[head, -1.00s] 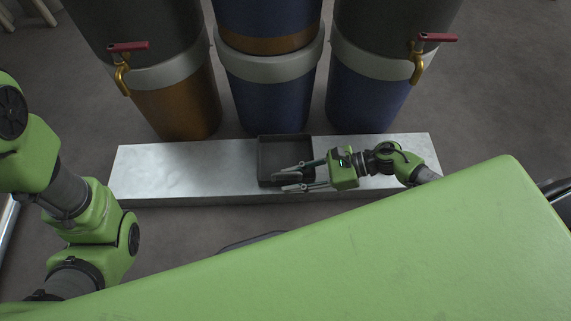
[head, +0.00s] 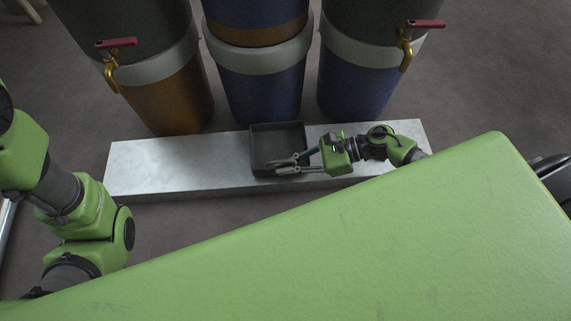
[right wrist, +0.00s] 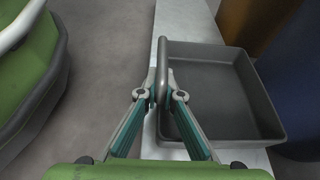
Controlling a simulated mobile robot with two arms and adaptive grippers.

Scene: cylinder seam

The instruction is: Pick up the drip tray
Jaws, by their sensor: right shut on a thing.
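The drip tray (head: 276,139) is a dark grey, shallow, open box on the metal bench in the head view. It looks empty, and a raised bar handle runs along its near side. In the right wrist view the tray (right wrist: 215,85) fills the right half, with its handle (right wrist: 162,65) near the middle. My right gripper (head: 283,167) reaches in from the right and is shut on the handle; the right wrist view shows its fingertips (right wrist: 164,93) meeting around the bar. I cannot tell whether the tray touches the bench. My left gripper is out of view; only my left arm shows.
The long metal bench (head: 180,165) has bare room left of the tray. Behind it stand an orange-based barrel (head: 178,98) and two blue-based barrels (head: 262,95) (head: 357,90). Brass taps with red handles (head: 117,43) (head: 420,23) hang from the left and right barrels.

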